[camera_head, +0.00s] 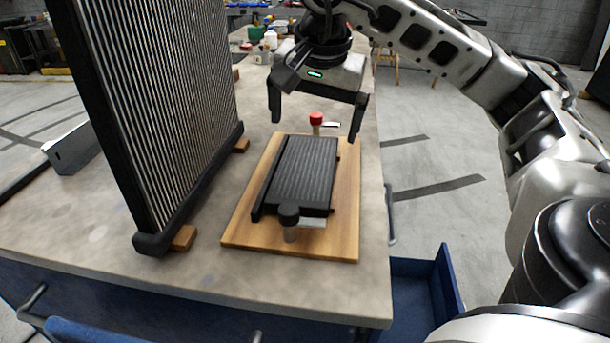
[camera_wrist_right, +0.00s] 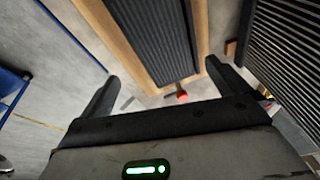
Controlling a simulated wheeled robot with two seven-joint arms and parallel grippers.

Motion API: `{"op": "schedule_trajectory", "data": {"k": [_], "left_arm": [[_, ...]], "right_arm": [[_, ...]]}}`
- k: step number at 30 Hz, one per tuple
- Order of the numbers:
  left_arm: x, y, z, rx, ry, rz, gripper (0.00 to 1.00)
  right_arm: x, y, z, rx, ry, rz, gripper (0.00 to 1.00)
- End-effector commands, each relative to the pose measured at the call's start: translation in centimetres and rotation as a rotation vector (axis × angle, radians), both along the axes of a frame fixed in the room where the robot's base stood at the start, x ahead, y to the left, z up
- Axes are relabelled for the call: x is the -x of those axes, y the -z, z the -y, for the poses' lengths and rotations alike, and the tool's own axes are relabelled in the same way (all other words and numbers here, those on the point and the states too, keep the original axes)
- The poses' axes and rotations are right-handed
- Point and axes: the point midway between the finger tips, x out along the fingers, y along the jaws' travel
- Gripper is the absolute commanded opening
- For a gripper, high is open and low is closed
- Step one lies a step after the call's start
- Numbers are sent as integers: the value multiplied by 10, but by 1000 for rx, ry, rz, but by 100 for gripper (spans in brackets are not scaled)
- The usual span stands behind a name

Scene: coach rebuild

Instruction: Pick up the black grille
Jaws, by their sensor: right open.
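The black grille (camera_head: 303,172) is a flat ribbed rectangle lying on a wooden board (camera_head: 343,240) on the workbench. It also shows in the right wrist view (camera_wrist_right: 157,38), running up out of the top of the picture. My right gripper (camera_head: 315,125) is open and empty, above the far end of the board and apart from the grille. In the right wrist view its two fingers (camera_wrist_right: 158,78) stand wide apart with the grille's end between and beyond them. A black-topped knob (camera_head: 289,213) is at the grille's near end, and a red-topped one (camera_head: 316,119) at its far end. My left gripper is not in view.
A tall ribbed radiator panel (camera_head: 165,90) stands upright on wooden blocks left of the board. Bottles (camera_head: 270,40) stand at the back of the workbench (camera_head: 120,235). An open blue drawer (camera_head: 425,290) juts out at the right.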

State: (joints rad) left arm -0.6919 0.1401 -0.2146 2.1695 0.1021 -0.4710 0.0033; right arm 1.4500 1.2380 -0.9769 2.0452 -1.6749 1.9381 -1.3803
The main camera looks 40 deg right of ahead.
Motion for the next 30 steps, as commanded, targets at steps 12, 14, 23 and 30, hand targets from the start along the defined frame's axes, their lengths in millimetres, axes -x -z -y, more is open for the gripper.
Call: {"op": "schedule_trajectory", "data": {"k": [12,14,23,30], "left_arm": [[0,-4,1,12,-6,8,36],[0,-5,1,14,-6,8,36],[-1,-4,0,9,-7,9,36],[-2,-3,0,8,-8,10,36]], "right_arm": [[-12,48,6,-2,-1,0,100],[-14,54,7,-1,0,-2,100],[-24,92,11,-2,-1,0,100],[-25,95,11,-3,-1,1,100]]}}
